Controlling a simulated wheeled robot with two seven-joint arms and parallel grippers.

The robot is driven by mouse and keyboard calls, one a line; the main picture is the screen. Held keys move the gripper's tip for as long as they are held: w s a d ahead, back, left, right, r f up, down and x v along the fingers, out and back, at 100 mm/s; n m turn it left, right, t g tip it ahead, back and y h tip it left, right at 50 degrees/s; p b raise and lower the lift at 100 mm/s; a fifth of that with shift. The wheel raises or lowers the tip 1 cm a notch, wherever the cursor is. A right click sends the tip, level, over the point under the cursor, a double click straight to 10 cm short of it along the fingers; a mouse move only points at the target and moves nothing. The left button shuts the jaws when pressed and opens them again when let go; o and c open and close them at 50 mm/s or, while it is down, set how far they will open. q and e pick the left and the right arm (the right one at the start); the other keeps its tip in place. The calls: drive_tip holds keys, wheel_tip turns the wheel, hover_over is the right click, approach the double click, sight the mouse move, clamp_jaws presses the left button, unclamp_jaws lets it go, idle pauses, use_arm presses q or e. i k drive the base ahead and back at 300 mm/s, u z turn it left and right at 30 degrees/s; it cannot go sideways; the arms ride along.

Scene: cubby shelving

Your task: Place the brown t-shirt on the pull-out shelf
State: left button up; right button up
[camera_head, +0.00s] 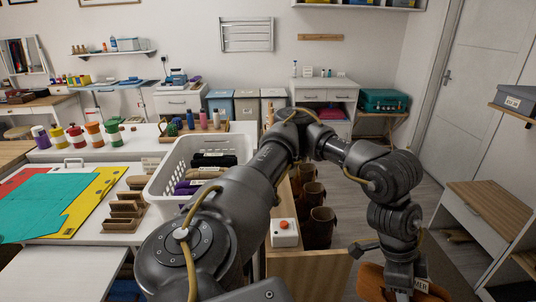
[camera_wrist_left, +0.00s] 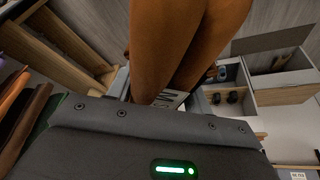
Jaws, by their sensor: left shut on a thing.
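The brown t-shirt (camera_head: 372,284) shows at the bottom edge of the head view, hanging partly behind my left wrist. In the left wrist view the orange-brown cloth (camera_wrist_left: 185,45) fills the upper middle, in folds. My left gripper (camera_head: 402,288) is shut on it, at the far end of my arm, low on the right side of the head view. Its fingertips are mostly hidden by the cloth and the wrist. A low white cabinet with a wooden top (camera_head: 488,208) stands right of the gripper; I cannot tell whether it has the pull-out shelf. My right gripper is not in view.
A white table with a laundry basket (camera_head: 165,190), thread spools and a teal cutting sheet (camera_head: 60,205) lies on the left. Tall brown boots (camera_head: 318,225) stand beside a wooden box edge (camera_head: 312,268). Open floor lies between the boots and the right cabinet.

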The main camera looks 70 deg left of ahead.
sight(55, 262)
drive_tip(key=z, duration=0.25)
drive_tip(key=k, duration=1.5)
drive_tip(key=u, duration=1.95)
drive_tip(key=i, duration=0.5)
